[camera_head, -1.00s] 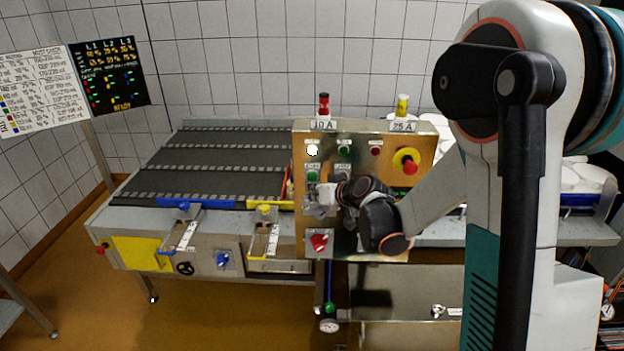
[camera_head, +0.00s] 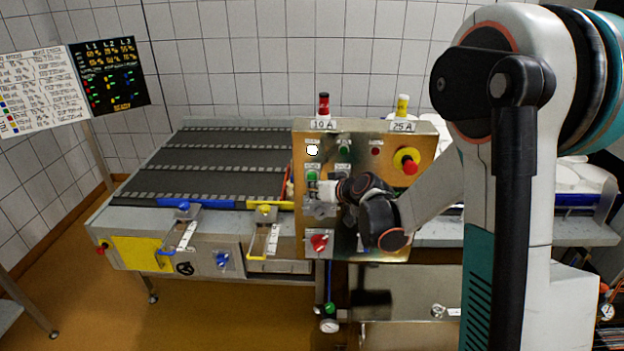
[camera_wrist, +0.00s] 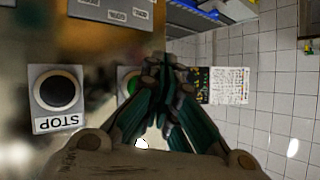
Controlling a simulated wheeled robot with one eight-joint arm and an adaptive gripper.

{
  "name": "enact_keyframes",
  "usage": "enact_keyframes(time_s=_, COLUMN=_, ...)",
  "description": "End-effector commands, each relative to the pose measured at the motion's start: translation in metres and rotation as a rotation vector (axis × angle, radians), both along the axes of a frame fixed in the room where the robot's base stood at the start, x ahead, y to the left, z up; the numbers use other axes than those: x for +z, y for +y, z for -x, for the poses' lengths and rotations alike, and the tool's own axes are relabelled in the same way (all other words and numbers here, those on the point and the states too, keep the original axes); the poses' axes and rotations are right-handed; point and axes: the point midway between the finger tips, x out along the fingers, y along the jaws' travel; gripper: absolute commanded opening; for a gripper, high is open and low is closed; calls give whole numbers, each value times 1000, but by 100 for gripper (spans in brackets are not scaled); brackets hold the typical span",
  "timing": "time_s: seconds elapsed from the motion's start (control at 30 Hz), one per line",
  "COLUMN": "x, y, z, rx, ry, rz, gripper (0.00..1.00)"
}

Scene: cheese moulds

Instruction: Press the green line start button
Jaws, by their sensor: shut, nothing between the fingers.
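The upright metal control panel (camera_head: 300,215) carries a green button (camera_head: 312,176) at its left, below a lit white lamp. A second green button or lamp (camera_head: 344,150) sits higher and to the right. In the wrist view a green button (camera_wrist: 130,82) shows behind my gripper (camera_wrist: 165,70), partly covered by the fingers. Its label cannot be read. A black button (camera_wrist: 56,90) with an upside-down STOP label is left of it there. My gripper is shut and empty, its tips close to the green button; I cannot tell whether they touch it. In the head view it is just below that button (camera_head: 325,192).
A yellow-collared red emergency button (camera_head: 407,162) and a red rotary switch (camera_head: 319,242) are on the same panel. A conveyor (camera_head: 215,160) lies to the left. A display board (camera_head: 108,75) stands at the far left. The floor in front is open.

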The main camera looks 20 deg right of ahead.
Motion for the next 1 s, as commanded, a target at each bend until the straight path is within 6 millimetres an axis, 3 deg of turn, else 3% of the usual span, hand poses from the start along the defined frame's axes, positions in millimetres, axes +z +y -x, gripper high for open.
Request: enact_keyframes(time_s=1.0, x=0, y=-3, z=-8, rx=0, ry=0, rz=0, gripper=0)
